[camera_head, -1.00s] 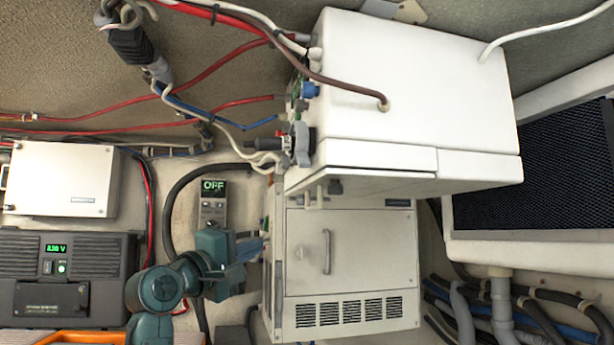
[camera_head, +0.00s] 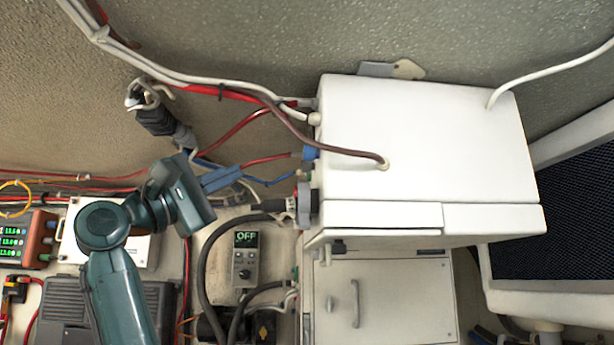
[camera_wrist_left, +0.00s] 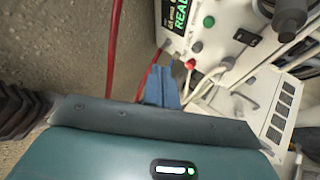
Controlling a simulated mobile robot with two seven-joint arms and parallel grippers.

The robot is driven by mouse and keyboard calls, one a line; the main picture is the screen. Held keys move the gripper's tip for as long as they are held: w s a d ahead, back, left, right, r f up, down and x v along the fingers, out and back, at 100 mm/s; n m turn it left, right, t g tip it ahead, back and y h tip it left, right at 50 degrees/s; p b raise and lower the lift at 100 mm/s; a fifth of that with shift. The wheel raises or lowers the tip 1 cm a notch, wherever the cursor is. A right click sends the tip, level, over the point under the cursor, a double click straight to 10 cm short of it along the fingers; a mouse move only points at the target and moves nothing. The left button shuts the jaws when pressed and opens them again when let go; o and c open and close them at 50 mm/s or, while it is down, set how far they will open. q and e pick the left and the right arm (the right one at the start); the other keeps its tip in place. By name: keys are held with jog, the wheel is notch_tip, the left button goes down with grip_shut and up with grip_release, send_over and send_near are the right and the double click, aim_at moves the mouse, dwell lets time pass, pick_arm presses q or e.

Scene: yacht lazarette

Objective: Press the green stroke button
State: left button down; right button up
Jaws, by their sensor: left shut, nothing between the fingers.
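A round green button (camera_wrist_left: 209,21) sits on the white panel of a box, beside a lit display (camera_wrist_left: 180,14) reading "READ…", cut off at the picture's top. My right gripper is not in view.
Red and blue cables (camera_head: 262,160) and a thick black hose (camera_head: 215,240) run into the box's left side, close to the fingers. A small grey unit reading "OFF" (camera_head: 245,270) is below. A red cable (camera_wrist_left: 115,45) passes left of the fingers in the wrist view.

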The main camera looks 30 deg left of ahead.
pick_arm(q)
jog(key=w+d, duration=0.4)
jog(key=d, duration=0.3)
jog(key=shift+w+d+p, duration=0.3)
jog(key=shift+w+p, duration=0.05)
dwell(0.9)
jog(key=shift+d, duration=0.1)
dwell(1.0)
jog(key=shift+w+d, duration=0.2)
jog(key=shift+w+d+f, duration=0.1)
jog(key=shift+w+d, duration=0.15)
jog(key=shift+d, duration=0.15)
dwell(1.4)
jog(key=shift+s+a, duration=0.15)
jog(key=shift+s, duration=0.1)
dwell(0.4)
jog(key=shift+s+a+b, duration=0.15)
jog(key=shift+s+a, duration=0.3)
jog(key=shift+a, duration=0.25)
jog(key=shift+s+a+b, duration=0.1)
jog(key=shift+s+a, duration=0.35)
jog(key=shift+a, duration=0.3)
jog(key=shift+s+a+b, duration=0.15)
jog(key=shift+s+a, duration=0.3)
jog(key=shift+a, duration=0.25)
